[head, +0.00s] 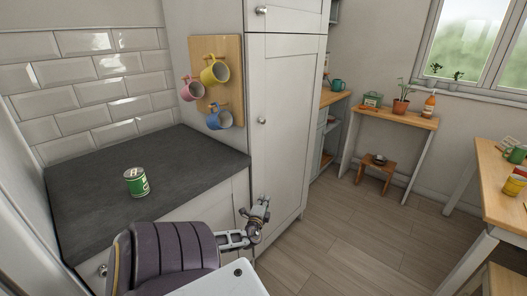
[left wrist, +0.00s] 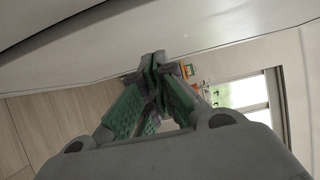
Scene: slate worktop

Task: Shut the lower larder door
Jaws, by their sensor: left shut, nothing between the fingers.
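The lower larder door (head: 287,130) is a tall white panel door with a round knob (head: 262,120) near its left edge. It stands upright and looks flush or nearly flush with the larder front; I cannot tell whether a small gap is left. My left gripper (head: 263,203) is in front of the low left part of this door. In the left wrist view its green-padded fingers (left wrist: 155,65) meet at the tips with nothing between them, close to a pale surface. Whether they touch the door is unclear. My right gripper is not in view.
The upper larder door (head: 287,14) looks closed. A green can (head: 137,182) stands on the dark worktop (head: 190,160) at left. Mugs hang on a wooden board (head: 217,60) on the larder's side. Wooden floor (head: 345,240) is clear to the right, before a table (head: 500,190).

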